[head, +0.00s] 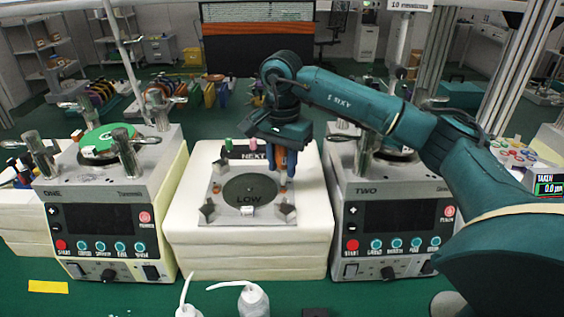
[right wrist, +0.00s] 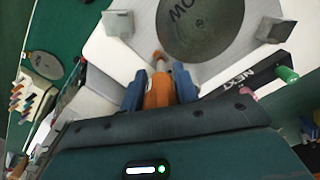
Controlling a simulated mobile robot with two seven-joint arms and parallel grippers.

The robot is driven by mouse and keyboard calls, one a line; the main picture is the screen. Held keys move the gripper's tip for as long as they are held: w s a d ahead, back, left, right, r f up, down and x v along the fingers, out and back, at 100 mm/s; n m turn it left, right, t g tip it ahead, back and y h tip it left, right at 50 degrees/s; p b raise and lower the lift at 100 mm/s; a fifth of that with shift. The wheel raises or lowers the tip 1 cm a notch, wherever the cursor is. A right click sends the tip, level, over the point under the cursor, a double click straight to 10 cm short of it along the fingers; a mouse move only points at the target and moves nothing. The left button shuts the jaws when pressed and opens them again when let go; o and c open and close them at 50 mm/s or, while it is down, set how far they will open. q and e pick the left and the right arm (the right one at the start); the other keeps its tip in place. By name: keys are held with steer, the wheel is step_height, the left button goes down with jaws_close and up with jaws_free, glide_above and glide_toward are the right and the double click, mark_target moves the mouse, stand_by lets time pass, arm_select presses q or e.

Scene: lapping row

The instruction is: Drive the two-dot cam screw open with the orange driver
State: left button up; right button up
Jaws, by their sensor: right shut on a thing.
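My right gripper (head: 284,172) is over the back right part of a light metal plate (head: 232,217). In the right wrist view its blue fingers (right wrist: 160,88) are shut on the orange driver (right wrist: 158,93). The driver points at the plate edge beside the dark round disc marked LOW (head: 250,188). A small copper-coloured piece (right wrist: 159,57) is at the driver's end; I cannot tell whether they touch. Another copper-coloured fitting (head: 216,188) is on the plate's left side. Dot marks are too small to read. My left gripper is not in view.
The plate lies on a cream block (head: 190,235) between machines ONE (head: 100,205) and TWO (head: 390,212). A NEXT strip (right wrist: 240,78) with a green peg (right wrist: 286,74) is behind the plate. White bottles (head: 253,300) stand in front. Grey corner blocks (right wrist: 118,24) rise from the plate.

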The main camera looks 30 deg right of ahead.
steer(key=shift+r+p, duration=1.2)
steer(key=shift+r, duration=0.75)
